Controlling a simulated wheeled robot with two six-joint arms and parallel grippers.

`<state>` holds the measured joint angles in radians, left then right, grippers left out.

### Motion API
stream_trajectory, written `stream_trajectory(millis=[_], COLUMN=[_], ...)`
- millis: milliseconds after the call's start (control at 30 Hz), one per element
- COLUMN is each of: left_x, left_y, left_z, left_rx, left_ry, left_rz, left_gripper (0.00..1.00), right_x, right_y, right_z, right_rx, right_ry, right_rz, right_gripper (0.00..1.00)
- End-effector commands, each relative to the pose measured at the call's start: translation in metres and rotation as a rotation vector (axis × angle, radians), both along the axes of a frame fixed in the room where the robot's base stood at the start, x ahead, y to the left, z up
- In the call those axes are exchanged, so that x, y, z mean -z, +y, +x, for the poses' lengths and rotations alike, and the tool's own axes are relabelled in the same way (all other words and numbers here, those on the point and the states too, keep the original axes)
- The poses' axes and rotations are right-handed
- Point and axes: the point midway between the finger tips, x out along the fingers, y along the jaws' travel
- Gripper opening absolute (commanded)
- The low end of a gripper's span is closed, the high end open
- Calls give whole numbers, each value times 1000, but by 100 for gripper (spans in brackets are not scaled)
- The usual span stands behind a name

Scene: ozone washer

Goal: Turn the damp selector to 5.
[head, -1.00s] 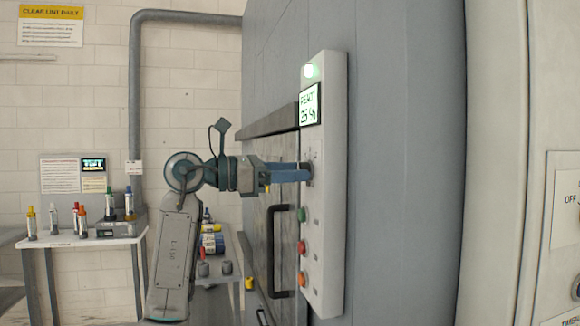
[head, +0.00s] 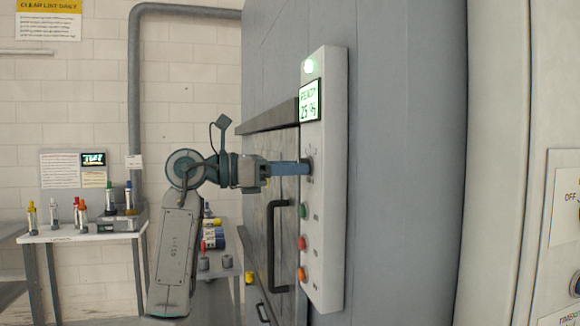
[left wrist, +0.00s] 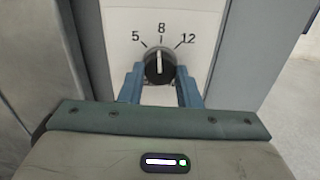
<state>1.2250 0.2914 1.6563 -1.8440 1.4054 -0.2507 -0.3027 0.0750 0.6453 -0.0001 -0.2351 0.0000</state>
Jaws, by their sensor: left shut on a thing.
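The damp selector is a round dark knob (left wrist: 159,67) with a pale pointer line, on a white panel marked 5, 8 and 12. Its pointer is nearly upright, at about the 8. My left gripper (head: 307,168) reaches the panel from the left in the head view. In the left wrist view, its two blue fingers (left wrist: 160,84) stand on either side of the knob, shut on it. In the head view the fingertips mostly hide the knob. My right gripper is not in view.
A side table (head: 78,235) with bottles stands far left.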

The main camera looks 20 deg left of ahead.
Motion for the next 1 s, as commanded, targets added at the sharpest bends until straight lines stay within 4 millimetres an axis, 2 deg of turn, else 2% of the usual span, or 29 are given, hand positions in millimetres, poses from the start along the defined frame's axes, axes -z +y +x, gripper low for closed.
stream_trajectory(millis=[300, 600, 1000], left_x=[-2, -2, 0], left_y=[0, 0, 0], left_z=[0, 0, 0], left_rx=[1, 0, -1], left_ry=[209, 382, 489], left_rz=[-140, -259, -331], left_gripper=[7, 7, 7], right_x=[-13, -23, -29], right_y=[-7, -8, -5], right_z=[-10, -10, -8], right_rx=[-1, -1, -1], right_ry=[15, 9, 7], right_rz=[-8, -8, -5], right_gripper=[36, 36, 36])
